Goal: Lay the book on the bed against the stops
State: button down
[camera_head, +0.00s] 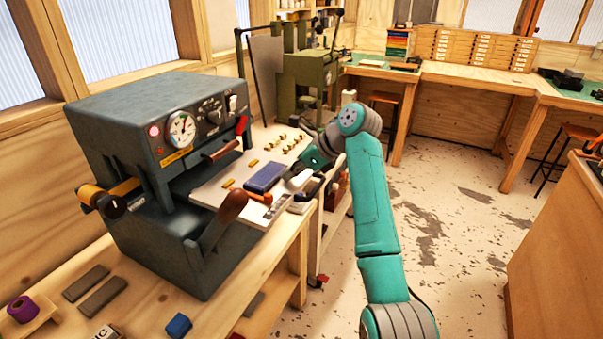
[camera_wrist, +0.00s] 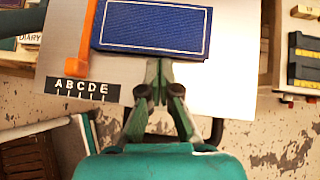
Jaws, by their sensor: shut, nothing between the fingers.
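A dark blue book with a thin pale border line (camera_wrist: 152,27) lies flat on the pale bed (camera_wrist: 228,60); in the head view the book (camera_head: 264,177) is on the bed in front of the grey press. An orange bar (camera_wrist: 82,45) runs along the book's left side in the wrist view, very close to it; I cannot tell if they touch. My gripper (camera_wrist: 159,66) is shut and empty, its fingertips at the book's near edge; contact is unclear. In the head view my arm partly hides the fingers. Which parts are the stops is not clear.
The grey press (camera_head: 150,130) with a gauge and wooden-handled lever (camera_head: 222,222) stands left of the bed. A black ABCDE strip (camera_wrist: 82,90) lies on the bed near the orange bar. Several brass pieces lie farther back. Open floor (camera_head: 460,220) is at right.

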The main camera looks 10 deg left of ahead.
aim_at(269, 173)
jog(key=shift+a, duration=0.25)
jog(key=a, duration=0.2)
jog(key=w+a, duration=0.1)
jog(key=a, duration=0.1)
jog(key=shift+a, duration=0.1)
dwell(0.3)
